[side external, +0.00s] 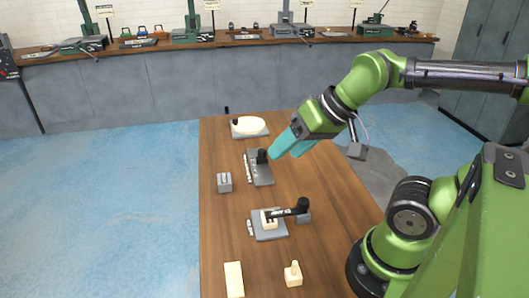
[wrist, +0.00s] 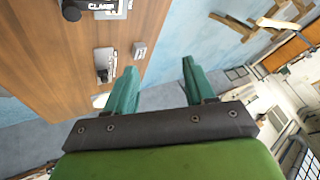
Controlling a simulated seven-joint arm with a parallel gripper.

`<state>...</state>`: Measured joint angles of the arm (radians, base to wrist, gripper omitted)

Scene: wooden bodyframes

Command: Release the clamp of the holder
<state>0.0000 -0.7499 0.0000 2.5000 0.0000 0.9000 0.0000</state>
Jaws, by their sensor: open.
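The holder (side external: 268,232) is a grey plate on the wooden table, with a pale wooden piece on it. Its clamp (side external: 289,212) has a black arm lying across toward the wooden piece and a black knob at its right end. The arm appears lowered; contact with the wood cannot be made out. In the wrist view the holder (wrist: 112,12) is cut off at the top left, with partly legible lettering. My gripper (side external: 283,146) has teal fingers, spread and empty in the wrist view (wrist: 158,72). It is above the table, beyond the clamp and apart from it.
A second grey fixture (side external: 262,176) with a black upright part lies near my gripper. A small grey block (side external: 224,182), a white rounded piece on a base (side external: 250,126), and pale wooden pieces (side external: 234,280) (side external: 293,274) are on the table (side external: 330,190). Bare table separates them.

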